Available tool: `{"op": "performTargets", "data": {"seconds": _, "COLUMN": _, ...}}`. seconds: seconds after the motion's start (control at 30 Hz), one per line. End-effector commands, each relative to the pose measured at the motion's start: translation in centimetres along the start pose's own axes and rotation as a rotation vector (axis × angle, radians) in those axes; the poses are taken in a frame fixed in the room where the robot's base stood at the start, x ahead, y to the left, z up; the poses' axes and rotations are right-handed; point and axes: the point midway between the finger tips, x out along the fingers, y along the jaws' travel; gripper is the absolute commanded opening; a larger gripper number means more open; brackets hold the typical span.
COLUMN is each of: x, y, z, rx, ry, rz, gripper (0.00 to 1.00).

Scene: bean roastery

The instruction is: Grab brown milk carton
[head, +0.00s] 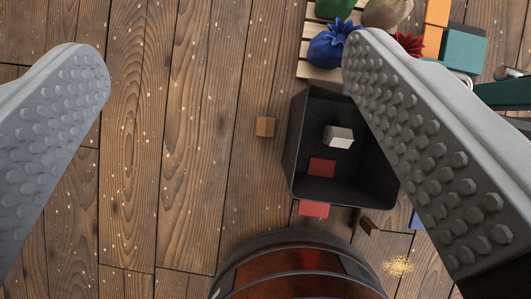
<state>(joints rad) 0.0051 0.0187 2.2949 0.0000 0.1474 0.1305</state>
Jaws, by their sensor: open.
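A second, dark brown piece (369,226) is on the floor below the bin, beside the round drum. I cannot tell from this height which of the two is the brown milk carton. Neither touches a finger.
The black bin (294,140) holds a white carton-like item (338,137) and a red block (321,168). Another red block (313,209) is just below it. A drum (290,270) fills the bottom. Sacks, including a blue one (326,48), lie on slats at the top. Left floor is clear.

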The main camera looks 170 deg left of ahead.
Motion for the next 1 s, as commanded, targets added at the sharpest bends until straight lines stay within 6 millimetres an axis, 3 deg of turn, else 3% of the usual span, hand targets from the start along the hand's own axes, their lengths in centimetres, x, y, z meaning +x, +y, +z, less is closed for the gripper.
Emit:
{"op": "performTargets", "data": {"seconds": 0.1, "x": 4.4, "y": 0.3, "z": 2.2, "rx": 0.011, "ry": -0.076, "rz": 0.011, "gripper": 0.76}}
{"op": "performTargets", "data": {"seconds": 0.5, "x": 17.0, "y": 1.6, "z": 11.2, "rx": 0.048, "ry": -0.315, "rz": 0.050, "gripper": 0.76}}
{"op": "performTargets", "data": {"seconds": 0.8, "x": 24.9, "y": 2.8, "z": 19.9, "rx": 0.076, "ry": -0.491, "rz": 0.085, "gripper": 0.76}}
{"op": "performTargets", "data": {"seconds": 1.0, "x": 28.9, "y": 3.6, "z": 25.9, "rx": 0.093, "ry": -0.598, "rz": 0.108, "gripper": 0.76}}
